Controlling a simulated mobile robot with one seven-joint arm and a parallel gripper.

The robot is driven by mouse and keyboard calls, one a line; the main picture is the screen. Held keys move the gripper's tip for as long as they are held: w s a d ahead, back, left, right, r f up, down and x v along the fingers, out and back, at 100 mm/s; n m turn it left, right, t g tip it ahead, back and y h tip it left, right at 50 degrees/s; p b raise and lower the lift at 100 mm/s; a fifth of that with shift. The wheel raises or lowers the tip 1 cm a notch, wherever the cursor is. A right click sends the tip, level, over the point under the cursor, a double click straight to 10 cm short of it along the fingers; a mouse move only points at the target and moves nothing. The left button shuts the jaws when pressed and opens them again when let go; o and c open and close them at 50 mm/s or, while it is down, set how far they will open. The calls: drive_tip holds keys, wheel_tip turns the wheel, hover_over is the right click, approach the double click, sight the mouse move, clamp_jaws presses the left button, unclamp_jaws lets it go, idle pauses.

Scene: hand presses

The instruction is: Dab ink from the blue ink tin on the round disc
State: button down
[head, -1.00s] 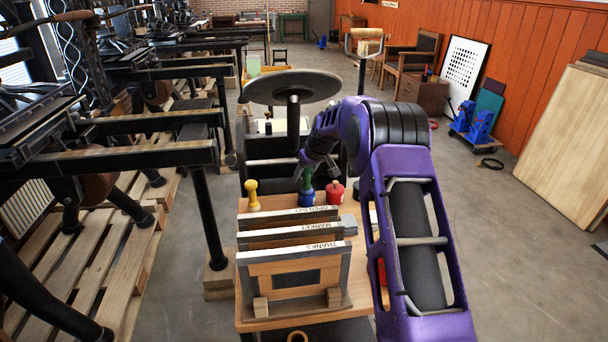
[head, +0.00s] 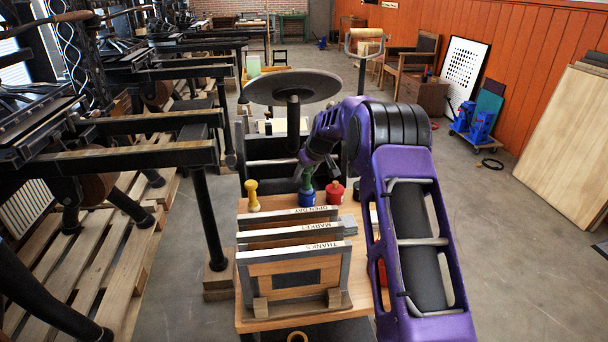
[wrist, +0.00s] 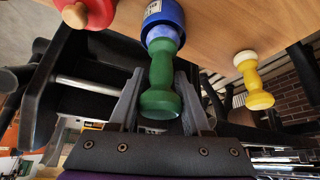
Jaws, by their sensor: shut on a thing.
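The blue ink tin (head: 306,194) stands on the wooden table behind the upright plates; it also shows at the top of the wrist view (wrist: 165,12). My gripper (wrist: 160,93) is shut on the green dabber (wrist: 163,75), whose handle sits between the two fingers. The dabber's pale bluish pad is at the tin's mouth; I cannot tell how deep it sits. In the head view the dabber (head: 307,177) stands about upright over the tin. The round disc (head: 293,88) is dark grey, tilted, on the press behind the table, higher than the tin.
A red tin (head: 335,193) stands just right of the blue one. A yellow dabber (head: 252,196) stands to the left. Upright plates (head: 292,268) in a wooden rack fill the table's front. A grey block (head: 349,225) lies to their right.

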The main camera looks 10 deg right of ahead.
drive_tip(key=shift+r+p, duration=0.95)
drive_tip(key=shift+r, duration=0.95)
drive_tip(key=shift+d, duration=0.1)
